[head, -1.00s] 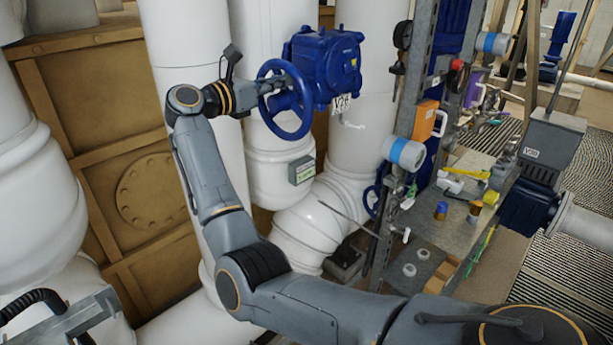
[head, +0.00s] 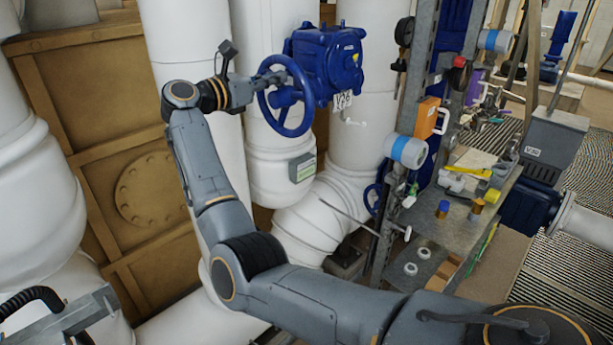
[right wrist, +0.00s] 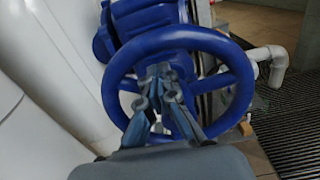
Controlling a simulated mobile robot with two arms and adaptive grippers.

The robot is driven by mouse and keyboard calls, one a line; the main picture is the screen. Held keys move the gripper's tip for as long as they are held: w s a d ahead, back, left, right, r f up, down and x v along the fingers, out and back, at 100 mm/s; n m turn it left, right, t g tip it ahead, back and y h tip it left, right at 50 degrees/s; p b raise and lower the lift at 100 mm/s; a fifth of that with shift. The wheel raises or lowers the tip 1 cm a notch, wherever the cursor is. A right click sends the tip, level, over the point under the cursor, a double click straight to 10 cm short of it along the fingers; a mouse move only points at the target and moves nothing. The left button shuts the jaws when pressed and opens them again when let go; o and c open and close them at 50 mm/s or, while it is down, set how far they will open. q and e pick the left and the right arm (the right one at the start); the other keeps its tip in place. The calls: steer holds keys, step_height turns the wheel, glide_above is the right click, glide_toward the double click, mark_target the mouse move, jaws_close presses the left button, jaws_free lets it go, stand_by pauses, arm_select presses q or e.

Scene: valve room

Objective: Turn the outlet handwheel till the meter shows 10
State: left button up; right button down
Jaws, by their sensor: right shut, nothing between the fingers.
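The blue handwheel (head: 264,117) is on a blue valve body tagged V26 (head: 328,62), beside white pipes. It also fills the middle of the right wrist view (right wrist: 180,36). My right gripper (head: 277,79) reaches the wheel from the left. In the right wrist view its fingers (right wrist: 158,74) are shut, with nothing held, and lie across the wheel's opening near the hub. I cannot tell whether they touch a spoke. A small grey box with a greenish display (head: 302,168) is on the pipe below; its reading is too small to make out. My left gripper is not in view.
A metal rack (head: 385,225) with shelves of tools and fittings stands right of the valve. A thick white pipe (head: 187,60) rises behind my right arm. A brown panelled wall (head: 100,110) is at the left. Striped grating (head: 560,270) covers floor at the right.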

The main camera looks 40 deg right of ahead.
steer(key=shift+s+r, duration=0.2)
steer(key=shift+s, duration=0.45)
steer(key=s+a+b, duration=0.1)
steer(key=a+b, duration=0.1)
steer(key=a, duration=1)
steer(key=shift+d, duration=0.1)
